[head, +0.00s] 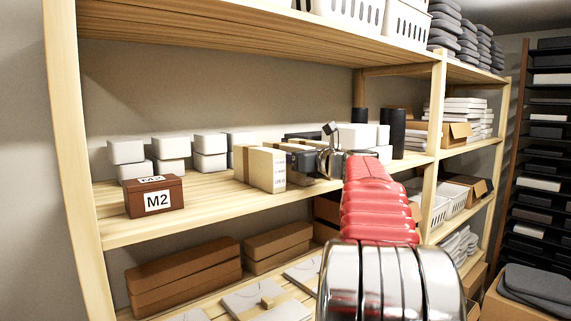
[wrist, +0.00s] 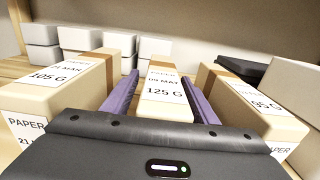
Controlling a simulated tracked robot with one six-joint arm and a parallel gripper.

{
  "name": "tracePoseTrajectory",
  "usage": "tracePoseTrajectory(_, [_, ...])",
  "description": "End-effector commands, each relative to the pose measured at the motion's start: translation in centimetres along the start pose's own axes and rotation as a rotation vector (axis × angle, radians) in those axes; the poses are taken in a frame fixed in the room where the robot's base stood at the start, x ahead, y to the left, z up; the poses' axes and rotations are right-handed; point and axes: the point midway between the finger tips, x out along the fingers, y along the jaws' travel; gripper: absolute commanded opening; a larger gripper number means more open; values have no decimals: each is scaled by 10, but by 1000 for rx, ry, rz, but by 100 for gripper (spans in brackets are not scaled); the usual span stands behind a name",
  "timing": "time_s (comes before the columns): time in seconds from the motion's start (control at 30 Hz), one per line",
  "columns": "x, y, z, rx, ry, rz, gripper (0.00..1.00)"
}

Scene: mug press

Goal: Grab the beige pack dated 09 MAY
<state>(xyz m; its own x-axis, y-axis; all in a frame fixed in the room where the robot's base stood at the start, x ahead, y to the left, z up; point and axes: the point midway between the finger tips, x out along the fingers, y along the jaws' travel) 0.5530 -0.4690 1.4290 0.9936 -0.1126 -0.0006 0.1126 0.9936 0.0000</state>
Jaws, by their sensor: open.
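The beige pack dated 09 MAY (wrist: 162,90) stands in the middle of the wrist view, with a white label reading PAPER, 09 MAY, 125 G and a brown band at its far end. My gripper (wrist: 160,98) is open, with one purple-lined finger on each side of this pack; I cannot tell whether they touch it. In the head view my gripper (head: 301,158) reaches in over the middle shelf and hides much of the packs. A beige pack labelled 105 G (wrist: 62,92) stands to the left and one labelled 95 G (wrist: 255,105) to the right.
White boxes (head: 172,146) are stacked in pairs along the back of the shelf (head: 225,213). A brown box marked M2 (head: 155,197) sits at the front left. Black cylinders (head: 392,133) stand to the right. Gaps beside the pack are narrow.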

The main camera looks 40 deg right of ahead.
Motion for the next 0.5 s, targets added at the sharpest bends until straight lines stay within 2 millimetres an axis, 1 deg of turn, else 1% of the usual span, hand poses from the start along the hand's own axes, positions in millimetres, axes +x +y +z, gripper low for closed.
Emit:
tracePoseTrajectory(0.17, [0, 0, 0, 0, 0, 0, 53])
tracePoseTrajectory(0.2, [0, 0, 0, 0, 0, 0, 52])
tracePoseTrajectory(0.5, [0, 0, 0, 0, 0, 0, 31])
